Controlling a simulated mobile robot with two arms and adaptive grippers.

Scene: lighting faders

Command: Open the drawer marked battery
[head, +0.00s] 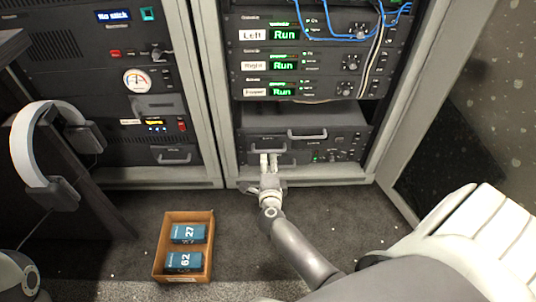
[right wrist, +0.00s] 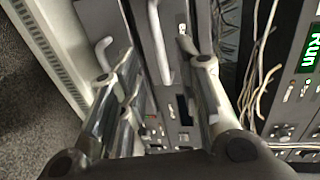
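The rack's lower bay holds a wide dark drawer (head: 345,119) with a light bar handle (head: 307,134) and smaller drawer fronts below it. One lower handle (head: 263,150) is partly hidden behind my right gripper (head: 268,160). The drawer labels are too small to read, so I cannot tell which is marked battery. In the right wrist view my right gripper (right wrist: 160,65) has its fingers apart, with a light handle (right wrist: 161,42) showing between them. Another handle (right wrist: 103,60) shows by the left finger. I cannot tell whether anything is touched. My left gripper is out of view.
Above are rack units with green Run displays (head: 285,34) and loose blue cables (head: 316,35). A cardboard box (head: 158,250) with blue packs stands on the floor. White headphones (head: 24,150) hang at left. The floor before the rack is otherwise mostly clear.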

